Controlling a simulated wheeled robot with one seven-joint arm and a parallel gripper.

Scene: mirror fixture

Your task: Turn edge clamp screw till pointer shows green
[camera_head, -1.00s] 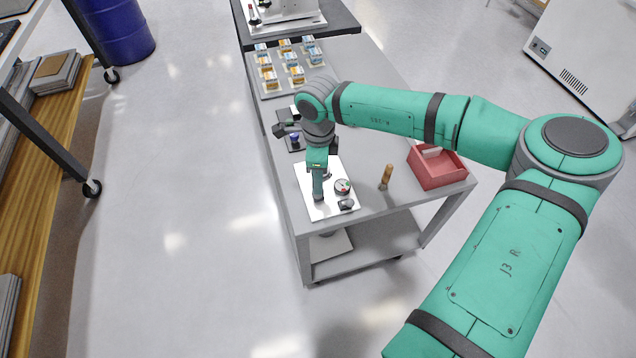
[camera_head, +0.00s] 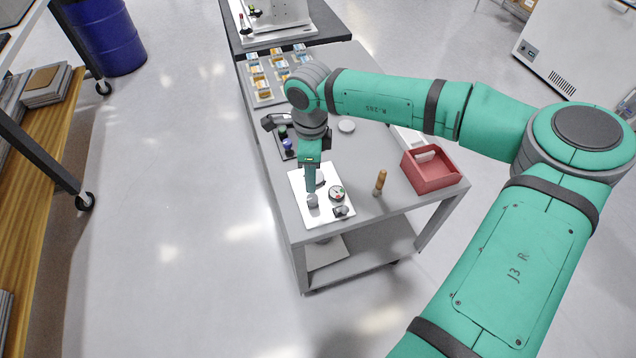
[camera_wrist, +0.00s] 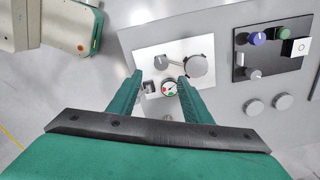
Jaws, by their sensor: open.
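A white plate (camera_head: 326,214) lies on the near end of the grey table, and it also shows in the wrist view (camera_wrist: 202,45). On it are a round grey knob (camera_wrist: 197,66), a smaller grey part with an arm (camera_wrist: 161,63), a dial with red and green marks (camera_wrist: 169,88) and a small dark block (camera_wrist: 150,86). The dial also shows in the head view (camera_head: 337,193); its pointer is too small to read. I cannot tell which part is the clamp screw. My gripper (camera_wrist: 160,78) is open and empty, apart from and above the plate. It also shows in the head view (camera_head: 310,188).
A black plate (camera_wrist: 270,66) with coloured knobs sits beside the white plate. Two grey discs (camera_wrist: 268,104) lie on the table. An upright orange-brown handle (camera_head: 380,182) and a red bin (camera_head: 431,170) stand to the right. Small boxes (camera_head: 278,72) stand farther back.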

